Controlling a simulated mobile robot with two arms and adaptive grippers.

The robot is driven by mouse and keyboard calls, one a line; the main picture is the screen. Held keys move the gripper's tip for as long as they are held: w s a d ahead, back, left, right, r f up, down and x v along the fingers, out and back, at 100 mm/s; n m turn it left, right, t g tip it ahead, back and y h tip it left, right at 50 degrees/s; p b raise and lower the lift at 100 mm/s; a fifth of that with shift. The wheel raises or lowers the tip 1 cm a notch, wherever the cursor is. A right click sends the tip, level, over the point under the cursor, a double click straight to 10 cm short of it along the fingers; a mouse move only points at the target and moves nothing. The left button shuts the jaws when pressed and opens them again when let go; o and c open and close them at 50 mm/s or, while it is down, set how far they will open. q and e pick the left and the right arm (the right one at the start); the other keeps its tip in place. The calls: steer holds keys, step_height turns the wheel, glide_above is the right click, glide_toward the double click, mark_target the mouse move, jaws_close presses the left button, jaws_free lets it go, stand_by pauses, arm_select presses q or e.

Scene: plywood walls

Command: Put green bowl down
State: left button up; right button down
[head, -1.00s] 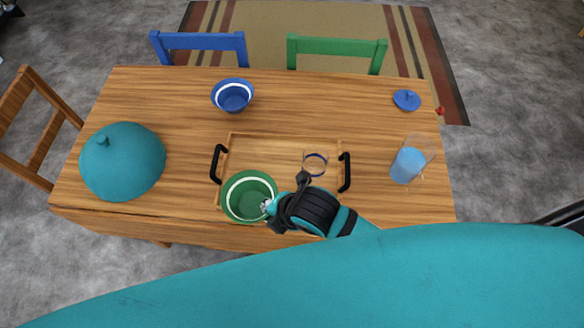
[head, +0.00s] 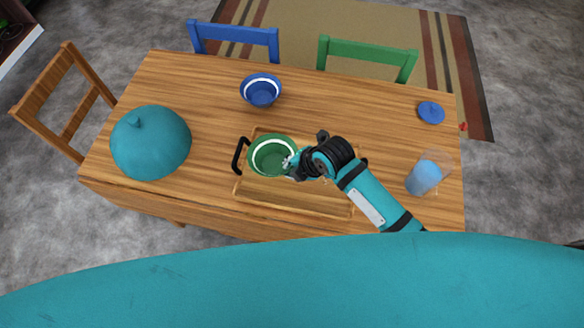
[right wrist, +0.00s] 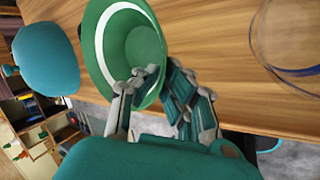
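The green bowl (head: 268,158), with a white band inside, is over the back left part of the wooden tray (head: 300,196) in the head view. I cannot tell whether it touches the tray. My right gripper (head: 291,164) is at the bowl's right rim. In the right wrist view the green bowl (right wrist: 120,45) is tilted in the picture, its rim between the two fingers of my right gripper (right wrist: 155,88), which appear closed on it. My left gripper is not in view.
A blue bowl (head: 261,92) stands behind the tray. A teal dome (head: 150,143) is at the left, a clear cup with blue contents (head: 424,178) and a blue lid (head: 431,112) at the right. A clear glass (right wrist: 290,45) shows in the right wrist view. The table's front left is clear.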

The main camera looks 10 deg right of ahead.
steer(key=shift+w+d+f, duration=0.1)
steer(key=shift+w+f, duration=0.15)
steer(key=shift+w, duration=0.1)
steer(key=shift+f+p, duration=0.45)
steer(key=shift+f, duration=1.1)
steer(key=c, duration=1.5)
jaws_free()
steer(key=v, duration=1.2)
steer(key=shift+s+b, duration=0.1)
steer(key=shift+b, duration=0.2)
